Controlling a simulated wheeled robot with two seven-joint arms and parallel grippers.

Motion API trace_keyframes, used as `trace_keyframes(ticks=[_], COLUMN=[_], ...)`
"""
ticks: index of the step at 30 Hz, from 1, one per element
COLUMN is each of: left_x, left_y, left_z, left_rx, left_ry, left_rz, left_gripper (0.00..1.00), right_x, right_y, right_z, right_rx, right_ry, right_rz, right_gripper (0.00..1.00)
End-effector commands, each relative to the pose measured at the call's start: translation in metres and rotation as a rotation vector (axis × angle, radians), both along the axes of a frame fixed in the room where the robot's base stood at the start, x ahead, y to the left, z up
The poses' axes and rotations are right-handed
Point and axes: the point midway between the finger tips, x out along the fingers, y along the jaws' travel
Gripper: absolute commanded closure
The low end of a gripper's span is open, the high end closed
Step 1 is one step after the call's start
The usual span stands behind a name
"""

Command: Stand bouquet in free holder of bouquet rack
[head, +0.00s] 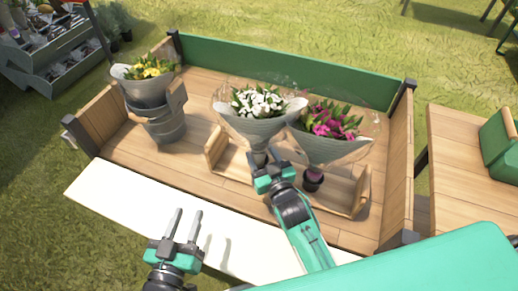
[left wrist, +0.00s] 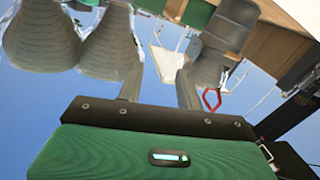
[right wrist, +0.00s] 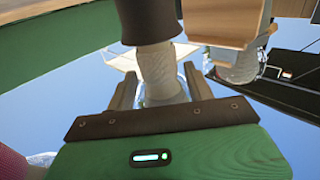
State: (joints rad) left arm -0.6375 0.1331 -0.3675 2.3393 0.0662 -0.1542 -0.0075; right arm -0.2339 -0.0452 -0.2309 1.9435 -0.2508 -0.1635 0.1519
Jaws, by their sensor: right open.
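The white bouquet (head: 256,108), in clear and grey wrapping, stands upright in the middle of the wooden rack (head: 215,148). My right gripper (head: 272,168) is open around its wrapped stem (right wrist: 158,72). In the right wrist view, turned upside down, the stem goes into a dark holder (right wrist: 148,20). In the head view my gripper hides that holder. The pink bouquet (head: 332,128) stands just right, in another dark holder (head: 312,181). My left gripper (head: 187,226) is open and empty over the white front board, apart from the bouquets.
A grey bucket (head: 163,125) with a yellow bouquet (head: 147,69) stands at the left of the wooden bed. A green wall (head: 290,70) closes the back. The white front board (head: 125,207) is clear. A green box (head: 502,145) is on the table at right.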

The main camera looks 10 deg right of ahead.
Motion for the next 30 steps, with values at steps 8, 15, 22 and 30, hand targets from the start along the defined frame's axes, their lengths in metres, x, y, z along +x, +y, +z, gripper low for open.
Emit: trace_keyframes(ticks=[8, 15, 22, 30], left_x=[-0.018, -0.024, -0.024, -0.024], left_y=[-0.007, -0.009, -0.009, -0.009], left_z=[-0.028, -0.037, -0.037, -0.037], left_rx=[0.037, 0.049, 0.050, 0.049], left_ry=[0.158, 0.204, 0.205, 0.204], left_rz=[-0.036, -0.048, -0.048, -0.048], left_gripper=[0.64, 0.64, 0.64, 0.64], right_x=[-0.039, -0.050, -0.050, -0.050], right_y=[-0.007, -0.009, -0.009, -0.009], right_z=[0.003, 0.004, 0.004, 0.005], right_rx=[0.001, 0.001, 0.001, 0.001], right_ry=[-0.004, -0.006, -0.007, -0.007], right_rz=[0.000, 0.000, -0.001, 0.000], right_gripper=[0.47, 0.47, 0.47, 0.47])
